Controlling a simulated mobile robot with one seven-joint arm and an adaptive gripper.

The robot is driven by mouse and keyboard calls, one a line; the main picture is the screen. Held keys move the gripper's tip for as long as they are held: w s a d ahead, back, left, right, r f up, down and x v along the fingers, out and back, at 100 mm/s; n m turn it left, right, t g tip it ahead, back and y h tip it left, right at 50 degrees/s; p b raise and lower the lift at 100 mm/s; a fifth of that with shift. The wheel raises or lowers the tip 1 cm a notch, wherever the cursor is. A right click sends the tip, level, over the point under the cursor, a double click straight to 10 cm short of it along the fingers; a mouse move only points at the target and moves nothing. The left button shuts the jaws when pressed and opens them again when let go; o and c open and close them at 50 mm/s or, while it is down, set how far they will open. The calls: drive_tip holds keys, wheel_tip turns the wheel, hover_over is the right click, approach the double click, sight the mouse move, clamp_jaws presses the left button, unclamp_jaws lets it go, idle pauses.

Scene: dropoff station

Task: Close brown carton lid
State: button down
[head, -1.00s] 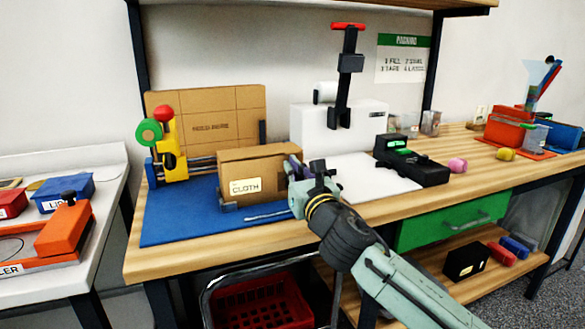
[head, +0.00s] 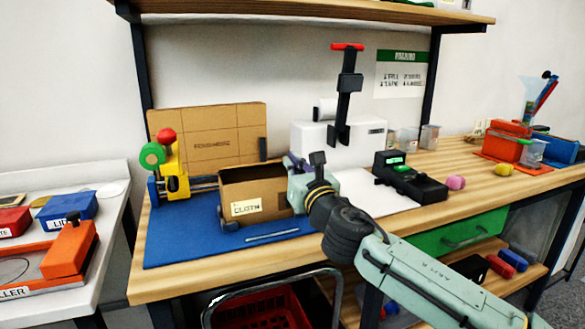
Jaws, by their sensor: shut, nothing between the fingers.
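The brown carton (head: 275,203) with a "CLOTH" label stands on the blue mat (head: 180,240) on the wooden bench. Its top looks open, with a shaded inside and the brown inner back wall showing. I cannot clearly make out a separate lid panel. My gripper (head: 303,162) is at the carton's right end, at about the height of its rim. It hides the carton's right edge, and I cannot tell whether it touches it. Its fingers are small in view, shut and empty.
A flat cardboard panel (head: 210,145) stands behind the carton. A yellow tape dispenser (head: 175,180) is to the left. A white machine (head: 310,145) with a black column and red handle is behind my gripper. A black device (head: 410,180) stands to the right. A shelf (head: 310,12) hangs overhead.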

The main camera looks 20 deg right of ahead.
drive_tip(key=shift+w+r, duration=0.15)
drive_tip(key=shift+r, duration=0.2)
idle(1.2)
